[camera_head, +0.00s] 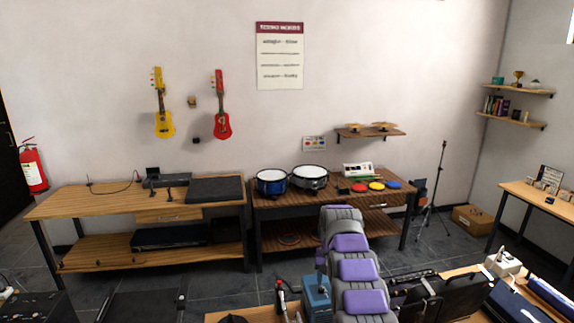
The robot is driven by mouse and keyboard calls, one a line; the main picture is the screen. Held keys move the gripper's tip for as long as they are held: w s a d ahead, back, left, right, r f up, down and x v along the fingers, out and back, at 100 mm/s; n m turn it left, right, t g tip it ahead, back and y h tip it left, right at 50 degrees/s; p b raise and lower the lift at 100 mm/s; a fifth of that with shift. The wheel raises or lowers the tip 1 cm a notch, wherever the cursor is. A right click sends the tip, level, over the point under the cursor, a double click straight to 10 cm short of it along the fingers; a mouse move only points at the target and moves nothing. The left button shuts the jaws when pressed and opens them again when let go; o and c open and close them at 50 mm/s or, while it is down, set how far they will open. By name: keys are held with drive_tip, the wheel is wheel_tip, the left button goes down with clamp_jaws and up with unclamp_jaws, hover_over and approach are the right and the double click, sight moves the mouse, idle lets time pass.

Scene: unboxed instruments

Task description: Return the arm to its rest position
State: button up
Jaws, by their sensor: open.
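My arm (358,271), grey with purple panels, rises from the bottom edge right of the middle. It reaches forward to in front of the right wooden bench (262,200). Its far end is a rounded grey part just below the bench top. No gripper fingers can be made out; they are hidden or out of the picture. No object shows held at the arm's far end.
A near table (220,318) with a blue box (316,293) and dark cases (440,298) lies close around my arm. Blue and black drums (271,182) stand on the right bench. The left bench (80,207) holds dark equipment. Dark floor (225,283) is open between.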

drive_tip(key=s+r+b, duration=0.1)
drive_tip(key=s+r, duration=0.3)
drive_tip(key=s, duration=0.4)
drive_tip(key=s+r+n+g+b, duration=0.15)
drive_tip(key=s+r, duration=0.25)
drive_tip(key=s, duration=0.4)
drive_tip(key=s+r+t+b, duration=0.1)
drive_tip(key=s+r+b, duration=0.1)
drive_tip(key=s+r, duration=0.35)
drive_tip(key=s+f+b, duration=0.1)
drive_tip(key=s+f, duration=0.1)
drive_tip(key=s, duration=1)
drive_tip(key=s+f+g+b, duration=0.1)
drive_tip(key=s+f, duration=0.2)
drive_tip(key=s, duration=0.9)
drive_tip(key=s+f+b, duration=0.1)
drive_tip(key=s+f, duration=0.2)
drive_tip(key=s, duration=0.8)
drive_tip(key=shift+s+d+f+n, duration=0.2)
drive_tip(key=shift+s+f+n, duration=0.05)
drive_tip(key=shift+s+n, duration=0.15)
